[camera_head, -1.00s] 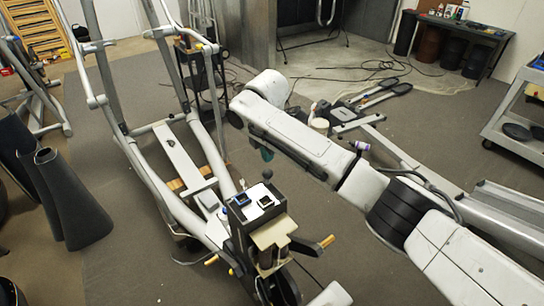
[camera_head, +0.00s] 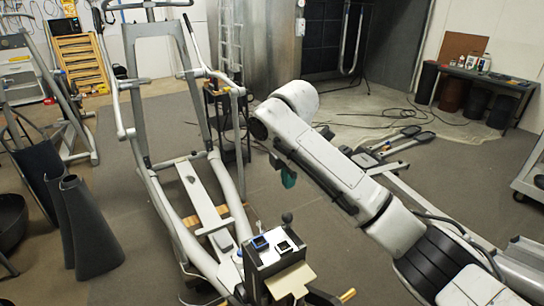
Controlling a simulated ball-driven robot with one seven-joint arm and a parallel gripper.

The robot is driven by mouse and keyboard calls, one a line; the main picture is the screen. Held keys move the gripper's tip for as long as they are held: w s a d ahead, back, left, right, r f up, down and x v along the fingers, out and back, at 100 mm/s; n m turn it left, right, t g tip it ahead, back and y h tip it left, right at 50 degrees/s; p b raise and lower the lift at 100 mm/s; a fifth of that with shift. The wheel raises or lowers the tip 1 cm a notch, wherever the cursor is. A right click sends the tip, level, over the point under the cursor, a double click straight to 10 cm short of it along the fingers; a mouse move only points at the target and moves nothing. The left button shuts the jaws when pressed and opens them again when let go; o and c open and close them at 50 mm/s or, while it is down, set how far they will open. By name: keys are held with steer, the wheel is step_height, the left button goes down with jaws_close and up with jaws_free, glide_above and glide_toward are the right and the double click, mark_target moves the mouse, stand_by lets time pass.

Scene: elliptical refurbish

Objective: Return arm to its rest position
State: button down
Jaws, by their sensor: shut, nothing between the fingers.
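My white arm (camera_head: 325,160) reaches from the lower right corner up to a rounded joint (camera_head: 290,103) near the middle of the picture. A black ringed section (camera_head: 436,262) of mine sits lower on it. A small teal and dark piece (camera_head: 289,178) shows just under the arm; I cannot tell what it belongs to. My gripper's fingers are not seen; the arm seems to hide them. The arm hangs in front of the floor and is seen holding nothing.
A grey elliptical machine (camera_head: 212,205) stands left of my arm, with a box (camera_head: 272,247) near its front. Dark curved panels (camera_head: 90,230) stand at left. A workbench (camera_head: 490,82) is at the back right, a trolley (camera_head: 530,170) at the right edge. Open floor (camera_head: 330,235) lies between machine and arm.

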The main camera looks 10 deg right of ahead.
steer(key=s+a+f+m+y, duration=0.3)
steer(key=s+a+f+m, duration=0.25)
steer(key=s+f, duration=0.4)
steer(key=s+f+m+y, duration=0.1)
steer(key=s+f+m, duration=0.4)
steer(key=s+f, duration=0.45)
steer(key=s+d+f+m+h, duration=0.1)
steer(key=s+d+m, duration=0.3)
steer(key=s, duration=0.5)
steer(key=s+d+f+m+g+h, duration=0.1)
steer(key=s+d+f+m, duration=0.2)
steer(key=s+d, duration=0.4)
steer(key=s+d+f+m+h, duration=0.1)
steer(key=s+d+f+m, duration=0.2)
steer(key=s, duration=0.8)
steer(key=shift+d+f+m+h, duration=0.3)
steer(key=shift+d+m, duration=0.55)
steer(key=shift+d, duration=0.35)
